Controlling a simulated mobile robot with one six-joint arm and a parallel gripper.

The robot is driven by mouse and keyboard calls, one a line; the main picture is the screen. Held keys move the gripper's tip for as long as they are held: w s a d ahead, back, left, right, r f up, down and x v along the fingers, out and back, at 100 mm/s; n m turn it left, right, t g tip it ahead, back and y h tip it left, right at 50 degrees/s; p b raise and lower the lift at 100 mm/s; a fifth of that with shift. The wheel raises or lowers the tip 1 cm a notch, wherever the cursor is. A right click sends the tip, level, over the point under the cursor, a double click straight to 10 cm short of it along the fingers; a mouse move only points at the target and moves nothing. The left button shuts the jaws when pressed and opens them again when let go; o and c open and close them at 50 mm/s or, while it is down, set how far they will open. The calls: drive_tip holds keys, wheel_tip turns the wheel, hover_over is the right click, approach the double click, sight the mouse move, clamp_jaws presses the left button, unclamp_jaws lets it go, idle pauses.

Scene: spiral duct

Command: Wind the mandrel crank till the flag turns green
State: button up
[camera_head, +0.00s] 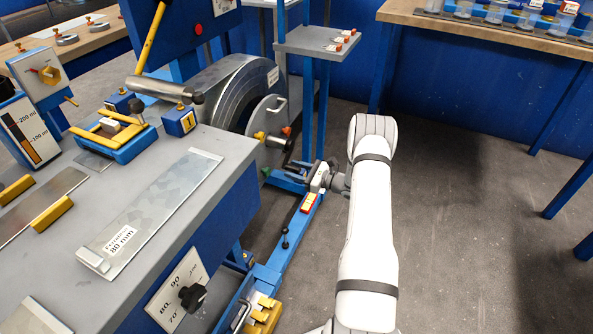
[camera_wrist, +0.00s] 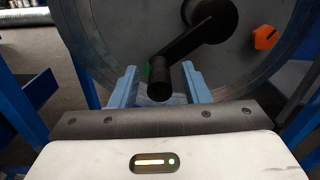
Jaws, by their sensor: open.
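The black mandrel crank (camera_wrist: 205,28) shows in the wrist view, on the grey round face of the drum (camera_wrist: 110,35). Its arm slants down and left from the hub to a black handle (camera_wrist: 159,82). My gripper (camera_wrist: 159,72) is open, with one light-blue finger on each side of the handle and gaps showing. I cannot tell how deep the handle sits between them. An orange marker (camera_wrist: 265,38) is right of the hub, and a small green part shows behind the handle; I cannot tell which is the flag. In the head view my gripper (camera_head: 299,174) is low beside the drum (camera_head: 238,92).
A blue floor rail (camera_head: 285,240) runs below my gripper. A grey workbench (camera_head: 180,205) stands left, and a small grey shelf (camera_head: 317,42) on blue posts is above the gripper. A wooden table (camera_head: 490,32) holds jars at the upper right. Grey floor is clear on the right.

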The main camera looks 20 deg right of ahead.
drive_tip(key=shift+c, duration=0.2)
clamp_jaws()
idle(0.3)
